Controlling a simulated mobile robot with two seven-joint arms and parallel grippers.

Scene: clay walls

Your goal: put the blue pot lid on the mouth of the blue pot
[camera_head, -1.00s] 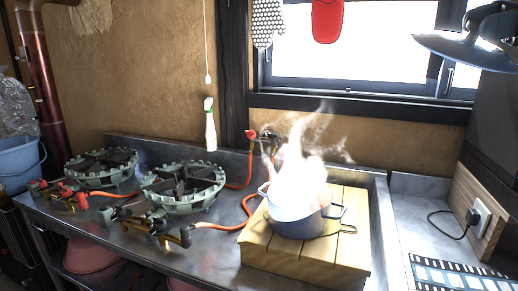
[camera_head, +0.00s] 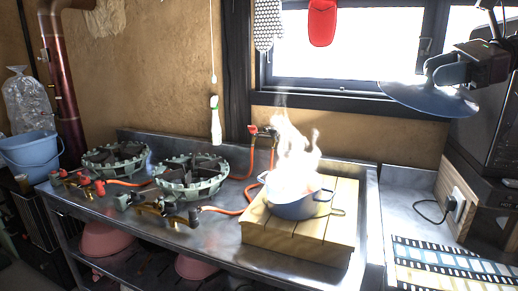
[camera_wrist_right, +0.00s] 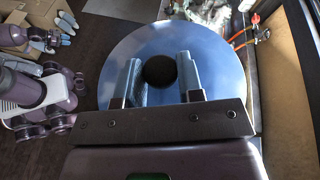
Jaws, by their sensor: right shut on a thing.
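The blue pot (camera_head: 300,207) stands upright on a wooden slatted board on the counter. White steam rises from it and hides most of its mouth. My right gripper (camera_head: 468,66) is at the upper right, shut on the blue pot lid (camera_head: 425,98). The lid is in the air, right of the pot and higher in the picture, well apart from it. In the right wrist view, the fingers (camera_wrist_right: 161,80) hold the lid's dark round knob (camera_wrist_right: 160,70), with the blue disc (camera_wrist_right: 218,50) beyond. My left gripper (camera_wrist_right: 60,30) shows small at that view's upper left, its fingers apart and empty.
The wooden board (camera_head: 290,245) sits at the counter's right end. Two green burners (camera_head: 192,176) with orange hoses stand left of it. A side counter with a film-strip-patterned mat (camera_head: 450,262) and a socket is at the right.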

